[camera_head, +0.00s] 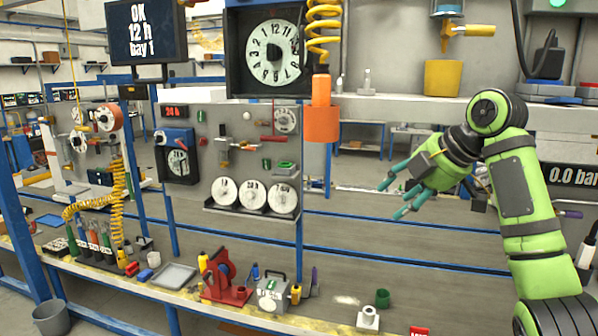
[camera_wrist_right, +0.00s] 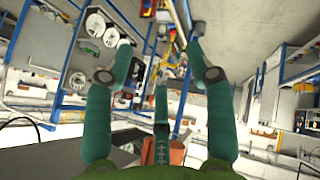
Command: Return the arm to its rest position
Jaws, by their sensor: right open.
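My right gripper (camera_head: 398,196) is on the green arm coming in from the right in the head view. Its teal fingers are spread apart and point left, with nothing between them. It hangs in the air above and behind the workbench, under the grey shelf. In the right wrist view the teal fingers of the right gripper (camera_wrist_right: 160,70) also stand apart and empty. My left gripper shows in neither view.
The workbench (camera_head: 345,323) runs along the bottom, with a red device (camera_head: 222,278), a grey tray (camera_head: 173,276) and a green cup (camera_head: 382,298). An orange cylinder (camera_head: 322,124) hangs on a yellow coil left of the gripper. A yellow cup (camera_head: 442,78) stands on the shelf above.

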